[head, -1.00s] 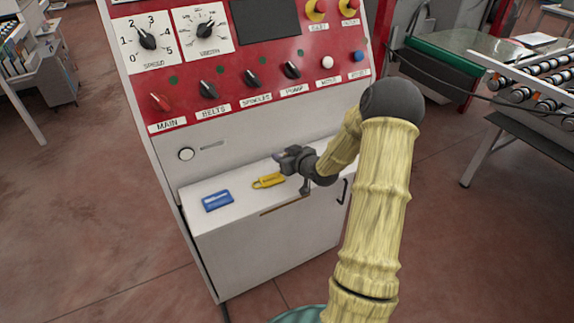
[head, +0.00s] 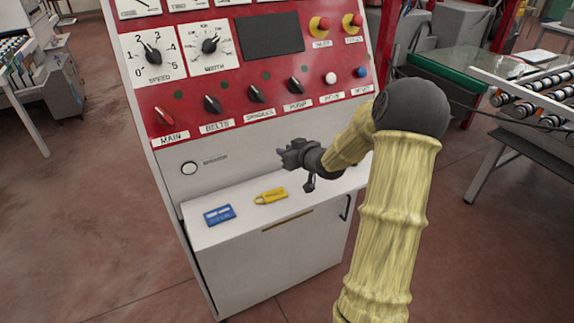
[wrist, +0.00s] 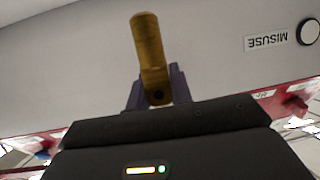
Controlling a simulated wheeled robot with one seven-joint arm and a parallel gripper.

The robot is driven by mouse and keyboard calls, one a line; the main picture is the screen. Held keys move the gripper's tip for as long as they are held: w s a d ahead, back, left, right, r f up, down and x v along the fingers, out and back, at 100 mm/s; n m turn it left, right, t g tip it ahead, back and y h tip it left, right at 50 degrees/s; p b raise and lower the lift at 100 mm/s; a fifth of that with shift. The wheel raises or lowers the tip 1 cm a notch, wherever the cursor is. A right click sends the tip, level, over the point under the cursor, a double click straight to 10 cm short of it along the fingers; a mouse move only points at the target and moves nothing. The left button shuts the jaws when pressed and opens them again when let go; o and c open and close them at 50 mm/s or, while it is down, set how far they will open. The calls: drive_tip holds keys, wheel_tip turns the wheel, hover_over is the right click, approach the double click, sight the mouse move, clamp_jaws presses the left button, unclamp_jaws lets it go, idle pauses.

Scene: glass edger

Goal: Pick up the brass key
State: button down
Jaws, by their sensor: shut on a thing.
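The brass key (wrist: 149,50) shows in the wrist view as a golden-brown piece sticking out beyond my fingers, with a small dark hole near its gripped end. My gripper (wrist: 155,90) is shut on it with its purple-grey fingers. In the head view my gripper (head: 284,154) is above the white ledge, in front of the grey panel under the red control strip. I cannot make out the key in the head view.
A yellow padlock-shaped tag (head: 271,196) and a blue card (head: 219,215) lie on the white ledge (head: 245,218). The machine's red panel (head: 230,105) with knobs rises close behind my gripper. A round keyhole-like fitting (head: 189,168) sits left on the grey panel.

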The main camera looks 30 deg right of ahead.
wheel_tip(320, 180, up, 2)
drive_tip(key=shift+r, duration=0.2)
drive_tip(key=shift+w, duration=0.1)
idle(0.5)
